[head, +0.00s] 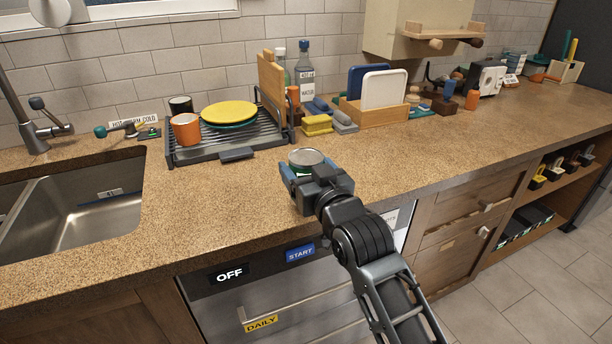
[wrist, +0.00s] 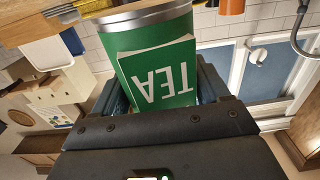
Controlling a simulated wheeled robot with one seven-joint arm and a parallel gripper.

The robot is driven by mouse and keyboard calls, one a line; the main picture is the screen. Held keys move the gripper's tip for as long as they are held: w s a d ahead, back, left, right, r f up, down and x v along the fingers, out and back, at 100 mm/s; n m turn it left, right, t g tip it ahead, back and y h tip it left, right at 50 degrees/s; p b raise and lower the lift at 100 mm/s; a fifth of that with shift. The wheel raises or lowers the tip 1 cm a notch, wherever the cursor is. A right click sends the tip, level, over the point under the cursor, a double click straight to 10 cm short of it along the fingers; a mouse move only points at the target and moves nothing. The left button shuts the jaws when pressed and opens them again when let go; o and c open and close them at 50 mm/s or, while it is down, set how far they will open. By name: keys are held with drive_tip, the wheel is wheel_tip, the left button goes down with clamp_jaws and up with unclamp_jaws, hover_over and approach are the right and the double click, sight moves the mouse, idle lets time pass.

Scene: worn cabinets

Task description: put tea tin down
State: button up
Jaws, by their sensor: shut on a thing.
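The tea tin (wrist: 160,65) is green with a silvery rim and a label reading TEA, upside down in the wrist view. In the head view its round silvery lid (head: 306,157) shows just beyond my gripper, at the front part of the counter (head: 230,206). My gripper (head: 300,178) is shut on the tin, with a finger on either side of it. The tin looks upright. Its lower part is hidden behind my gripper in the head view, so I cannot tell whether its base touches the counter.
A dish rack (head: 230,152) with plates and mugs stands behind and left of the tin. Yellow and grey sponges (head: 317,125) and a wooden board holder (head: 372,113) are behind it. A sink (head: 85,215) is at left. Counter to both sides of the tin is clear.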

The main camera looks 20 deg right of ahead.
drive_tip(key=shift+f, duration=1)
drive_tip(key=shift+f, duration=0.1)
drive_tip(key=shift+f, duration=0.15)
drive_tip(key=o, duration=1.3)
drive_tip(key=s+b, duration=0.1)
drive_tip(key=s, duration=0.6)
drive_tip(key=shift+s+d, duration=0.15)
drive_tip(key=shift+s, duration=0.25)
